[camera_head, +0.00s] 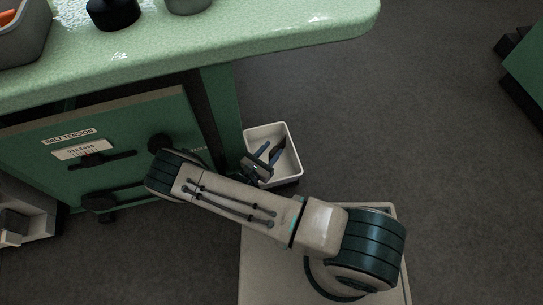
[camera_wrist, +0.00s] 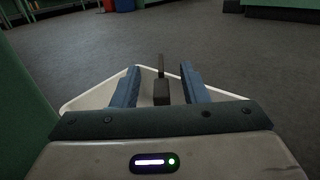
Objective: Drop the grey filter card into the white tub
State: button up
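The white tub (camera_head: 291,170) stands on the floor beside the green machine's leg. Its rim also shows around my fingers in the wrist view (camera_wrist: 75,101). My gripper (camera_head: 270,151) is over the tub. In the wrist view, its two blue fingers (camera_wrist: 160,72) are spread apart. A dark grey piece, which looks like the filter card (camera_wrist: 161,92), shows between them with a gap on each side. I cannot tell whether it rests in the tub or is still above its floor. In the head view a dark shape shows by the fingers, partly hidden.
The green machine has a pale green top (camera_head: 200,55) overhanging at the left, and a front panel (camera_head: 120,140) with knobs and handles close to my arm. Another green unit (camera_head: 525,70) stands at the far right. The grey floor (camera_head: 400,120) right of the tub is clear.

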jog(key=p+v, duration=0.4)
jog(key=v, duration=0.9)
jog(key=shift+s+a, duration=0.2)
jog(key=shift+s, duration=0.2)
